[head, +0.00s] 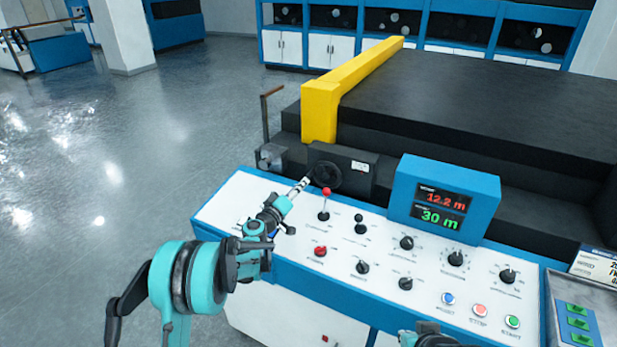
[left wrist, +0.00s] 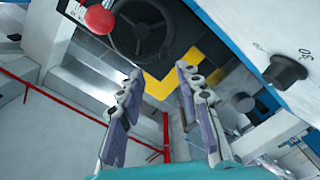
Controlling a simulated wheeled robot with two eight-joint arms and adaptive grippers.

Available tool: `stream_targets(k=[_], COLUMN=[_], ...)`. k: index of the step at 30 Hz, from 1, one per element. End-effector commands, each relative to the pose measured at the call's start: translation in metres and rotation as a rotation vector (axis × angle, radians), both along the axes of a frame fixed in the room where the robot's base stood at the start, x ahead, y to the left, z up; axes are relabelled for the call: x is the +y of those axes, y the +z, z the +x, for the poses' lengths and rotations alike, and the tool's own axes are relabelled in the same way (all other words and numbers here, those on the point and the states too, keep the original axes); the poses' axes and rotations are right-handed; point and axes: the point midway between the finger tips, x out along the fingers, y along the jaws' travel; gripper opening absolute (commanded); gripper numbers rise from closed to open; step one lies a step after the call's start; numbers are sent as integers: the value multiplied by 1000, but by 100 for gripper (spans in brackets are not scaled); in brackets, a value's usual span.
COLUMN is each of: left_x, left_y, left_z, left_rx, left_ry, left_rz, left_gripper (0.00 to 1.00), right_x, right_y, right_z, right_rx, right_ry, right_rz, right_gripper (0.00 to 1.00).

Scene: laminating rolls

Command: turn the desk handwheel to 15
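The black handwheel (head: 326,174) is on the front of a dark box at the back of the white desk (head: 240,192). It also shows at the top of the left wrist view (left wrist: 142,28), beyond the fingertips. My left gripper (head: 304,184) reaches toward the wheel from the front left. In the left wrist view its two fingers (left wrist: 159,70) are apart with nothing between them. I cannot tell whether a fingertip touches the wheel. A small label (head: 358,166) right of the wheel is unreadable. Part of my right arm shows at the bottom edge; its fingers are hidden.
A red-knobbed lever (head: 325,192) stands close to the wheel and left gripper. Several black knobs and coloured buttons cover the desk. A blue display (head: 443,198) reads 12.2 m in red and 30 m in green. A yellow bar (head: 320,110) rises behind the wheel.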

Motion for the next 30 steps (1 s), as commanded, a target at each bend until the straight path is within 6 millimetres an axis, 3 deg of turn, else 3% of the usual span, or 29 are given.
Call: stream_targets(k=[5,18,29,30], left_x=[0,-25,-28,-28], left_y=[-9,-9,-7,-7], left_z=[13,71,78,77], left_rx=[-7,-6,-6,-6], left_ry=[10,10,11,10], left_rz=[-21,-20,-20,-20], left_gripper=[35,35,35,27], right_x=[0,0,0,0], right_y=[-1,-12,-13,-13], right_z=[0,0,0,0], right_rx=[0,0,0,0], right_ry=[0,0,0,0], right_rz=[0,0,0,0], right_gripper=[0,0,0,0])
